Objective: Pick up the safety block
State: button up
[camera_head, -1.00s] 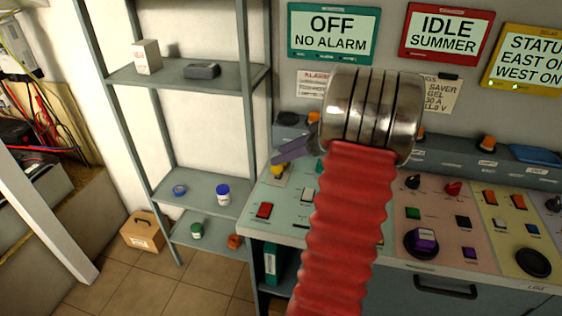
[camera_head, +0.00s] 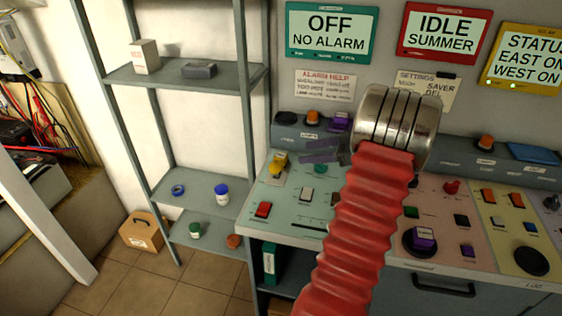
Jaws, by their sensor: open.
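No block carries a readable "safety" label, so I cannot tell for sure which is the safety block. One purple block (camera_head: 424,238) with a white label sits on a round black base on the pink panel. Another purple piece (camera_head: 340,121) stands on the console's back ledge, beside an orange-topped knob. My gripper (camera_head: 318,152), dull purple, is open over the green panel's back part, left of my metal wrist, just below and in front of the ledge piece. It looks empty. My red arm and wrist hide part of the console.
The console (camera_head: 283,222) carries several buttons and knobs, including a yellow one (camera_head: 278,162). Signs hang on the wall behind. A grey shelf (camera_head: 178,78) at left holds a box, a dark block and jars. A cardboard box (camera_head: 141,232) stands on the floor.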

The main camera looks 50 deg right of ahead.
aim_at(283, 156)
jog(key=shift+x, duration=3.2)
jog(key=shift+f, duration=0.1)
jog(key=shift+x, duration=2.55)
jog(key=shift+d, duration=0.15)
jog(key=shift+c, duration=0.2)
jog(key=c, duration=1.1)
